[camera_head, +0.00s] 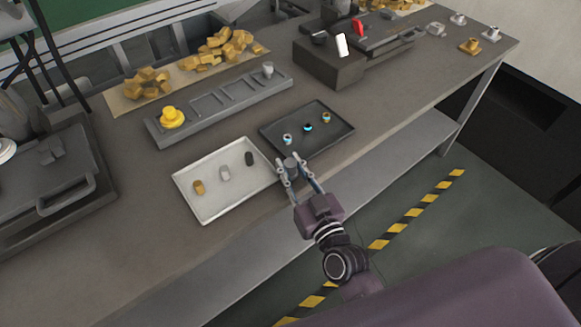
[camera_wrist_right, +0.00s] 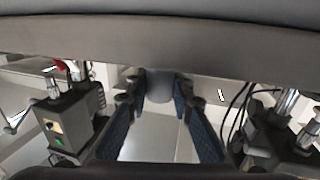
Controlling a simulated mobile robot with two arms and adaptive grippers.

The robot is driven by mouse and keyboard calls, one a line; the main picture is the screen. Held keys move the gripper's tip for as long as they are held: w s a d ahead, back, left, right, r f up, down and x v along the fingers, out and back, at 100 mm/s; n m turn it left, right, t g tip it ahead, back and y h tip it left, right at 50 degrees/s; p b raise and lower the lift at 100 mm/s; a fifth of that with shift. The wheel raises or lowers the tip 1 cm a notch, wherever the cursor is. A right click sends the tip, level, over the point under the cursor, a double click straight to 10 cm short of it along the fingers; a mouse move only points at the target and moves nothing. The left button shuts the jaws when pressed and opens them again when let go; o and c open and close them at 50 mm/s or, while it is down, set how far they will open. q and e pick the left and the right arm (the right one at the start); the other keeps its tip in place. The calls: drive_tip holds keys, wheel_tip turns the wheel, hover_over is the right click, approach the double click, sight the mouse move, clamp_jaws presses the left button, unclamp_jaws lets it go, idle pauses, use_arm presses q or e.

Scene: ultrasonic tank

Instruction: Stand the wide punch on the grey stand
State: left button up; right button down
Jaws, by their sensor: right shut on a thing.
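My right gripper (camera_head: 293,178) is shut on a short grey cylindrical piece (camera_head: 290,163), seemingly the wide punch. It holds the piece near the gap between the white tray and the black tray. The piece also shows between the fingertips in the right wrist view (camera_wrist_right: 160,86); its lower end is not clear there. A long grey stand (camera_head: 225,112) lies behind the trays, with a yellow round piece (camera_head: 171,117) at its left end and a small pale grey piece (camera_head: 268,69) near its right end. Marked bays between them look empty. My left gripper is not in view.
A white tray (camera_head: 203,215) holds three small pieces. A black tray (camera_head: 335,133) holds three small blue-and-metal pieces. Brass-coloured blocks (camera_head: 225,46) lie behind the stand. A dark machine (camera_head: 330,65) stands at the back right. Bare bench lies left of the white tray.

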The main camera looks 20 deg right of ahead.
drive_tip(key=c, duration=1.7)
unclamp_jaws()
drive_tip(key=shift+f, duration=0.1)
drive_tip(key=shift+s+d+b, duration=0.2)
drive_tip(key=shift+s+b, duration=0.05)
drive_tip(key=shift+s, duration=1.75)
drive_tip(key=shift+s+d+b, duration=0.25)
drive_tip(key=shift+s, duration=1.75)
drive_tip(key=shift+s+d+b, duration=0.2)
drive_tip(key=shift+s+b, duration=0.05)
drive_tip(key=shift+s, duration=1.75)
